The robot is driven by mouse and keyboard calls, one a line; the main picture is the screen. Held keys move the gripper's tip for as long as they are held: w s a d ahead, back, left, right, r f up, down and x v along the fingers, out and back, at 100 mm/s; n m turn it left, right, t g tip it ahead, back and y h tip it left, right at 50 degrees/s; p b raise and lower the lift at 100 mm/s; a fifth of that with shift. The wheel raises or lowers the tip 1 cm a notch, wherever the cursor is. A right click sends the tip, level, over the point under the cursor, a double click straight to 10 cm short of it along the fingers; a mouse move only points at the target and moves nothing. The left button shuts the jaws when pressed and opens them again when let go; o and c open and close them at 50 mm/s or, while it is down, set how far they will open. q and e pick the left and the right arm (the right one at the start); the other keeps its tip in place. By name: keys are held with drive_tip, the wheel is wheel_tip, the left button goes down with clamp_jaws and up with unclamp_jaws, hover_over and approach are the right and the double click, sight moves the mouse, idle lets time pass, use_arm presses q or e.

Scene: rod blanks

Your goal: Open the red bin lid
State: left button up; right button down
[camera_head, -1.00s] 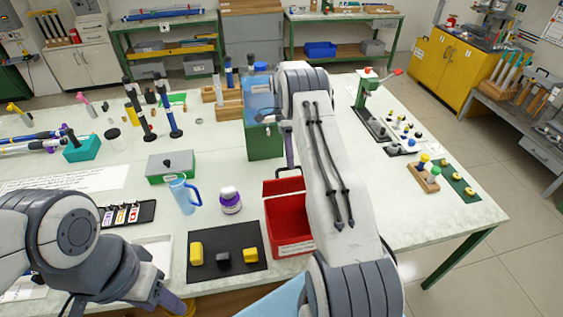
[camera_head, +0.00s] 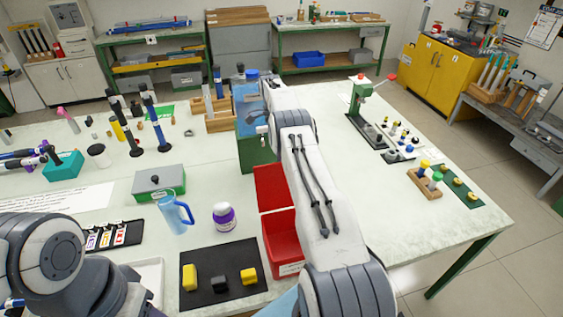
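The red bin (camera_head: 284,246) stands on the bench in the middle, partly hidden by my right arm. Its red lid (camera_head: 271,188) is swung up and back behind the bin, and the bin's inside shows. My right arm reaches over the bin's right side toward the back.
A black mat (camera_head: 219,277) with yellow and black blocks lies left of the bin. A purple-and-white jar (camera_head: 224,217), a blue mug (camera_head: 176,214) and a green-and-grey box (camera_head: 159,183) stand near. A green box (camera_head: 258,152) stands behind. The bench's right front is clear.

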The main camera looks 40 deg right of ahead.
drive_tip(key=shift+a+f, duration=0.2)
drive_tip(key=shift+a, duration=0.05)
drive_tip(key=c, duration=0.9)
unclamp_jaws()
drive_tip(key=shift+r, duration=0.1)
drive_tip(key=shift+d, duration=0.1)
